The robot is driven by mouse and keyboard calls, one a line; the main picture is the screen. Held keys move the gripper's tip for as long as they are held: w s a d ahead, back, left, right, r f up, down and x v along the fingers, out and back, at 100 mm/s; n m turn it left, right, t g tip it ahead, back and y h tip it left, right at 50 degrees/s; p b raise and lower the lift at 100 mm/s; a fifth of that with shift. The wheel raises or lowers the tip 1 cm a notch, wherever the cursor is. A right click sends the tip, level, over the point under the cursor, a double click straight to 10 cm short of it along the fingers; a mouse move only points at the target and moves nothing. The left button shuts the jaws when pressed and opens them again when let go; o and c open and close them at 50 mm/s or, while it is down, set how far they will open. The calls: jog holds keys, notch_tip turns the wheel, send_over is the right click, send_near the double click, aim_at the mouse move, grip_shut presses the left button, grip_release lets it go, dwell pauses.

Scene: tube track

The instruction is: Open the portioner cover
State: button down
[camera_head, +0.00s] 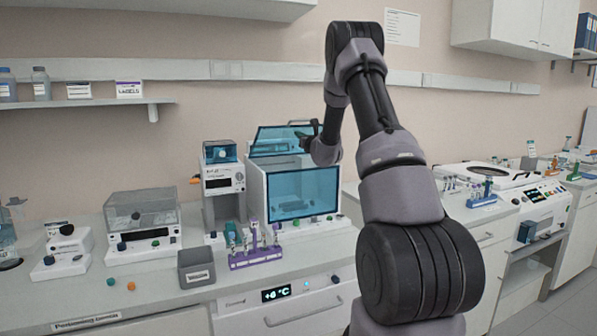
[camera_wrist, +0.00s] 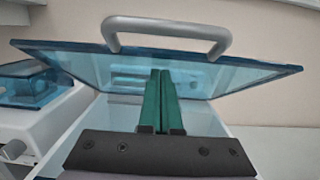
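The portioner (camera_head: 258,195) is a white box with a blue see-through front, on the left counter. Its blue see-through cover (camera_head: 272,139) is raised and tilted up above the box. In the wrist view the cover (camera_wrist: 75,62) spans the picture, with a grey bar handle (camera_wrist: 165,27) along its upper edge. My gripper (camera_wrist: 161,72) shows two green fingers pressed together with nothing between them. The fingertips lie over the cover's pane, below the handle; I cannot tell whether they touch it. In the head view my gripper (camera_head: 303,133) is beside the cover, partly hidden by my arm.
A white device with a blue top (camera_head: 222,180) stands close left of the portioner. A purple tube rack (camera_head: 256,257) and a grey bin (camera_head: 196,268) are in front. A clear-lidded machine (camera_head: 143,222) stands further left. A wall rail (camera_head: 225,69) runs behind.

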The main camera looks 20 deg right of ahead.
aim_at(292, 139)
jog(key=shift+w+r, duration=0.2)
jog(key=shift+w, duration=0.5)
jog(key=shift+w+a, duration=0.1)
jog(key=shift+w, duration=3.8)
jog(key=shift+w+a, duration=0.1)
jog(key=shift+w, duration=3.6)
jog(key=shift+s, duration=0.15)
